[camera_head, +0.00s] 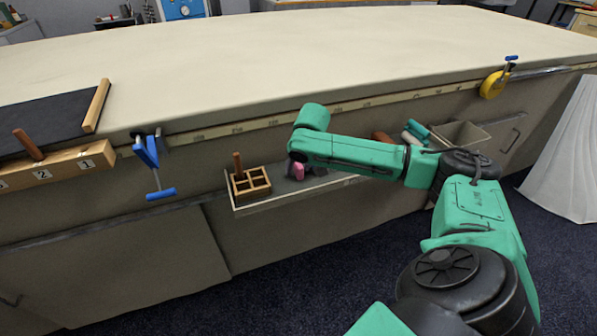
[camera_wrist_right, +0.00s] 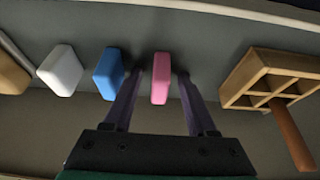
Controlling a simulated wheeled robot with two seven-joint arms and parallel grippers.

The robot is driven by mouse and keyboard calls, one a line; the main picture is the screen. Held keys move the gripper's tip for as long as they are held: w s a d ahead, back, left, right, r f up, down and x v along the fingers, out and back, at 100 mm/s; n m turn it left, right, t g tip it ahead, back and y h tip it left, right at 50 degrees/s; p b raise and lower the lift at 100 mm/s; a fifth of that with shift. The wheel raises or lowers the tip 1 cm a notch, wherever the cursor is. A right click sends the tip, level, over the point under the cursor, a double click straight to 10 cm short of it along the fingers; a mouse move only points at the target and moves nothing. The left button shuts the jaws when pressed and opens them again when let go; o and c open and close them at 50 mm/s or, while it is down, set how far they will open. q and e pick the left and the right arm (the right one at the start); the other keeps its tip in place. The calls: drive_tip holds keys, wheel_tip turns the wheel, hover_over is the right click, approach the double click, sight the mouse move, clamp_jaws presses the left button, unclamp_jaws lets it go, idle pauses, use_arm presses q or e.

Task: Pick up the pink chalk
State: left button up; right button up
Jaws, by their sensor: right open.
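The pink chalk (camera_wrist_right: 160,78) stands on the grey shelf between the fingers of my right gripper (camera_wrist_right: 159,85) in the right wrist view. The fingers are open, with a gap on each side of the chalk. In the head view a bit of the pink chalk (camera_head: 299,172) shows below my green right forearm, beside the dark fingers of the right gripper (camera_head: 303,171). My arm hides part of the shelf there. My left gripper is not in either view.
A blue chalk (camera_wrist_right: 109,73) stands close beside one finger, with a white chalk (camera_wrist_right: 61,70) beyond it. A wooden divided box (camera_wrist_right: 268,78) with a brown stick is on the other side. The long cloth table (camera_head: 300,60) rises behind the shelf (camera_head: 262,203).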

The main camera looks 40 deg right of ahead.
drive_tip(key=shift+r, duration=0.1)
clamp_jaws()
drive_tip(key=shift+r, duration=0.5)
wheel_tip(320, 180, up, 13)
drive_tip(key=p, duration=0.3)
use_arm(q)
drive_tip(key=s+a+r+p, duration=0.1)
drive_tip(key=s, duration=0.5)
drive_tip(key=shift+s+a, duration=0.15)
use_arm(e)
wheel_tip(320, 180, up, 6)
hover_over(298, 164)
drive_tip(key=shift+d, duration=0.1)
